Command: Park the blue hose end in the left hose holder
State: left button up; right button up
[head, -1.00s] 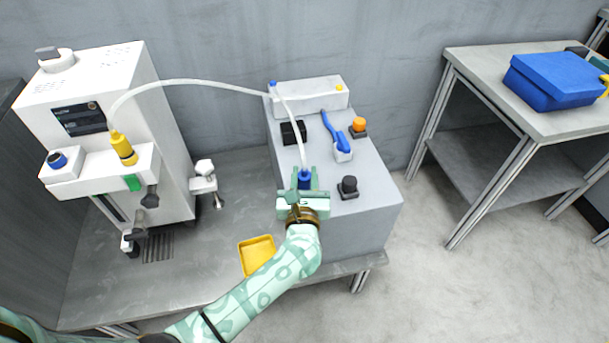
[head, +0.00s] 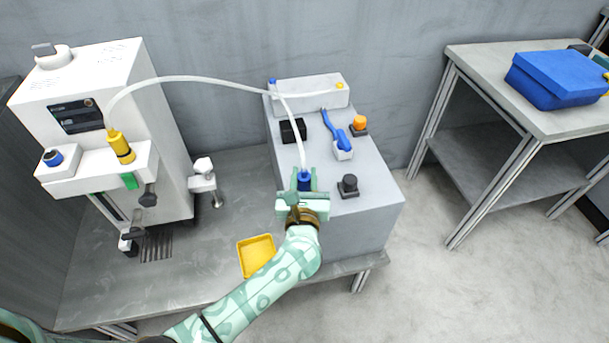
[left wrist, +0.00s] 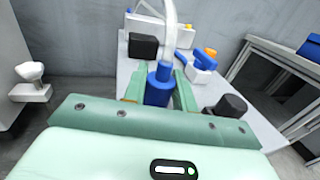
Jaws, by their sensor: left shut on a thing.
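The blue hose end (head: 304,180) stands about upright between the fingers of my left gripper (head: 304,188), over the front of the grey box (head: 365,222). It also shows in the left wrist view (left wrist: 159,86), with a finger close on each side and the white hose (left wrist: 170,25) rising from its top. My left gripper is shut on it. The lower part of the hose end is hidden by the gripper, so I cannot tell whether it rests in anything. I cannot make out the left hose holder for certain. My right gripper is not in view.
The white machine (head: 160,110) with a yellow hose end (head: 120,147) and a yellow tray (head: 244,258) are left.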

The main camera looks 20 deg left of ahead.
pick_arm(q)
jog(key=shift+f, duration=0.15)
jog(key=o, duration=0.7)
jog(key=shift+p+v, duration=0.3)
jog(key=shift+v, duration=1.15)
jog(key=shift+p+v, duration=0.5)
jog(key=shift+v, duration=3.55)
